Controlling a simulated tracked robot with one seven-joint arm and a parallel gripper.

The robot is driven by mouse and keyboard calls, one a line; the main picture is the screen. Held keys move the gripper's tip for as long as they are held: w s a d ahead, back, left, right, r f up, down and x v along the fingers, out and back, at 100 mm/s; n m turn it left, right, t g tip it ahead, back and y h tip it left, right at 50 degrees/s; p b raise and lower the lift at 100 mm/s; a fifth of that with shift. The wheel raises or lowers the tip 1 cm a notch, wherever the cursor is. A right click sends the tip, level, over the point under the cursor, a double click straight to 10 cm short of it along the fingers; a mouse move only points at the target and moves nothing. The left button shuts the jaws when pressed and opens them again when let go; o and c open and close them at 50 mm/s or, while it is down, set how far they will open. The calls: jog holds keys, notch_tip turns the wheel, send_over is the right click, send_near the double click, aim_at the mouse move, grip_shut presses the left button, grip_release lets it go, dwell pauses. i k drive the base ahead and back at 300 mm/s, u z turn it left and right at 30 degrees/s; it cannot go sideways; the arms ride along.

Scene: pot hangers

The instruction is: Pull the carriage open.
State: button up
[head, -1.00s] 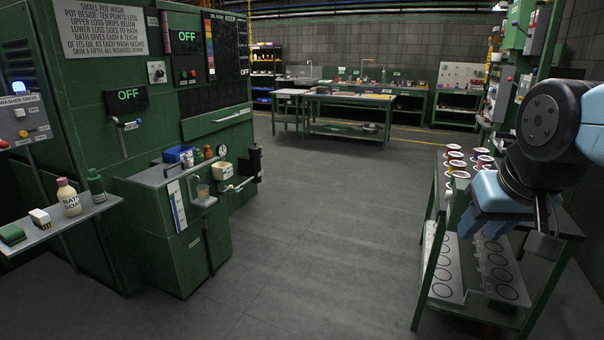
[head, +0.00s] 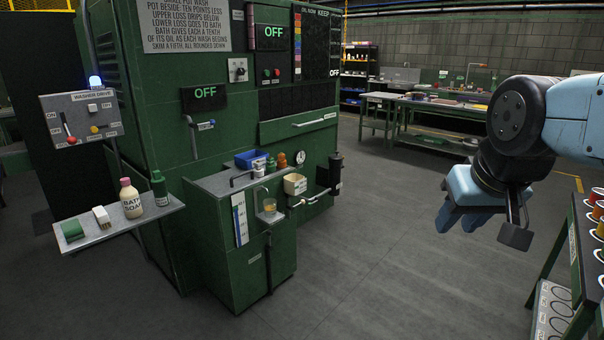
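The green washing machine (head: 165,120) stands at the left and centre. A wide green front panel (head: 285,130) with a long pale bar handle (head: 315,121) is set in its face, below a dark slatted area. The panel sits flush with the face, and its small label is too small to read, so I cannot confirm that it is the carriage. My gripper (head: 485,215) hangs in the air at the right, well apart from the handle and touching nothing. Its fingers are seen from an angle that hides the gap between them.
A lower green cabinet (head: 245,270) juts out below the panel, with a blue bin (head: 251,159), jars and a beaker (head: 269,206). A shelf (head: 120,222) with a soap bottle (head: 131,199) sticks out at left. A rack of cups (head: 597,217) stands at right. The middle floor is clear.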

aim_at(274, 130)
jog(key=u, duration=0.1)
jog(key=i, duration=2.85)
jog(key=z, duration=0.55)
jog(key=i, duration=0.7)
jog(key=z, duration=0.2)
